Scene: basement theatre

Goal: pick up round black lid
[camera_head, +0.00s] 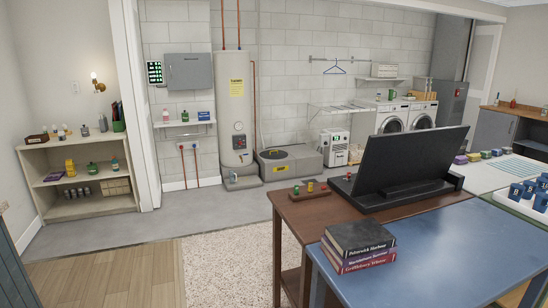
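A dark round shape (273,154), possibly the round black lid, shows on top of a low grey box (297,166) on the floor beside the water heater. It is too small for me to tell whether it is a loose lid. No other round black lid is clear in the head view. Neither my left nor my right gripper is in view.
A brown table (310,212) with a black monitor-like panel (412,160) and a blue table (450,250) with stacked books (358,250) fill the right foreground. A shelf unit (75,210) stands left. The floor (190,240) between is clear, partly under a rug (235,262).

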